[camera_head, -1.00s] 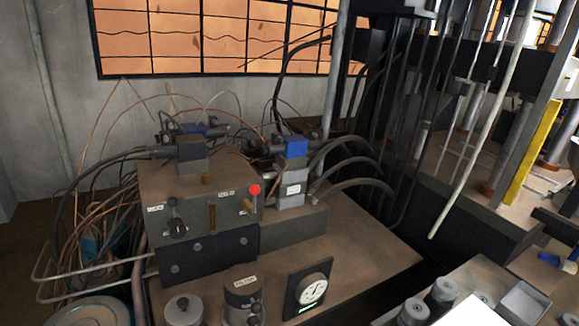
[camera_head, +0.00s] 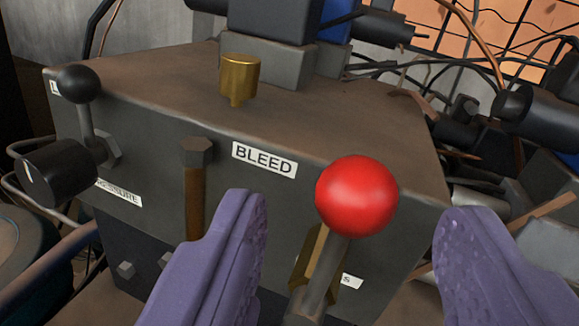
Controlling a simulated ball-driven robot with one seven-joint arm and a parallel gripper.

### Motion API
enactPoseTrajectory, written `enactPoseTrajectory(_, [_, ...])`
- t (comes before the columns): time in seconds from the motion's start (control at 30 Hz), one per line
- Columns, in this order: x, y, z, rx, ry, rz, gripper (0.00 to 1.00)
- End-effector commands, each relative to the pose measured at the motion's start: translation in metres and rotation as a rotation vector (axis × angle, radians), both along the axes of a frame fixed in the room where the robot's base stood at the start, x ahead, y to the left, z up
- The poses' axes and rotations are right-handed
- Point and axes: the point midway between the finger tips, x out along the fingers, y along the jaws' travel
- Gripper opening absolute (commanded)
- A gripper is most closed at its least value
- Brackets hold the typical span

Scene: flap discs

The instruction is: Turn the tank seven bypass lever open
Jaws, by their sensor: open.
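A lever with a red ball knob (camera_head: 356,197) stands at the right of the block's front face. Its grey shaft (camera_head: 323,277) runs down from the knob to a brass fitting (camera_head: 305,262). A label beside it is mostly hidden; only a final "S" shows. My gripper (camera_head: 352,208) is open, with one purple finger left of the red knob and the other to its right. Clear gaps show on both sides, and neither finger appears to touch the knob. The lower shaft runs out of view at the bottom.
The block (camera_head: 330,130) also carries a black-knobbed lever (camera_head: 82,90), a black dial (camera_head: 58,172), a hex-headed brown stem (camera_head: 197,185) and a "BLEED" label (camera_head: 264,160). A brass cap (camera_head: 239,77) stands on top. Cables and dark fittings crowd the right.

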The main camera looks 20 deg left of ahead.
Motion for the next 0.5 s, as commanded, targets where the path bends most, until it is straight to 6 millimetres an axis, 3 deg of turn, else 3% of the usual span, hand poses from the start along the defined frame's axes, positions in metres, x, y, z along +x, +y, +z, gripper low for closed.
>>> enactPoseTrajectory(0.3, [0.049, 0.020, -0.002, -0.002, -0.001, -0.003, 0.58])
enactPoseTrajectory(0.5, [0.059, 0.023, 0.000, -0.003, -0.001, -0.004, 0.58])
